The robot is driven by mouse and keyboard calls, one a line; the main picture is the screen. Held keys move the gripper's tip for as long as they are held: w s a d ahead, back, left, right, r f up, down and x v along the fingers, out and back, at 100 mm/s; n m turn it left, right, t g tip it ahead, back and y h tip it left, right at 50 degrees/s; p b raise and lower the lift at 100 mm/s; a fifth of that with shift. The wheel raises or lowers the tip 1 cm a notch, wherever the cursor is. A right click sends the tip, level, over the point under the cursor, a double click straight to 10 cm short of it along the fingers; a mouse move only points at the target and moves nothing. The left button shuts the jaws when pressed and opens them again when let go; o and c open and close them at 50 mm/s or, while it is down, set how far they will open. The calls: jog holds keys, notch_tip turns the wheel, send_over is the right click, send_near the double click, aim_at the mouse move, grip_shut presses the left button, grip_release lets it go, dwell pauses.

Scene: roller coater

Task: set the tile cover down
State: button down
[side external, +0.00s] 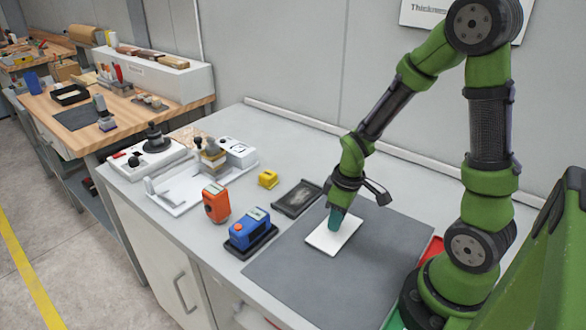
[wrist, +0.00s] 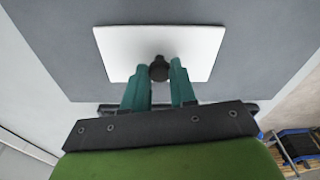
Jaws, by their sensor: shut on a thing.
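The tile cover is a flat white plate with a dark round knob, and it shows in the wrist view (wrist: 120,50) and in the side view (side external: 328,240). It is at the far left part of the dark grey mat (side external: 300,285). My gripper (wrist: 161,72) has its two teal fingers on either side of the black knob (wrist: 159,71) and is shut on it. In the side view my gripper (side external: 335,219) points down over the plate and hides the knob. I cannot tell whether the plate touches the mat or hangs just above it.
A dark shallow tray (side external: 297,198) lies just left of the plate. A blue device (side external: 250,229), an orange device (side external: 216,203) and a small yellow block (side external: 268,179) stand further left. A red bin (side external: 432,249) is at the right. The mat's front is clear.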

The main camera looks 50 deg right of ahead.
aim_at(341, 232)
jog(key=c, duration=0.9)
grip_release()
jog(key=shift+f, duration=0.1)
notch_tip(341, 232, up, 12)
jog(key=s, duration=0.1)
jog(key=s+a+r+m+t+y, duration=0.1)
jog(key=s+a+r+m+t, duration=0.1)
jog(key=a+r+m+t, duration=0.1)
jog(key=s+a+r+m+t, duration=0.1)
jog(key=a+r+m+t, duration=0.1)
jog(key=a+r, duration=0.4)
jog(key=shift+s+r+m+t+y, duration=0.4)
jog(key=shift+r+m, duration=0.1)
jog(key=shift+m, duration=0.1)
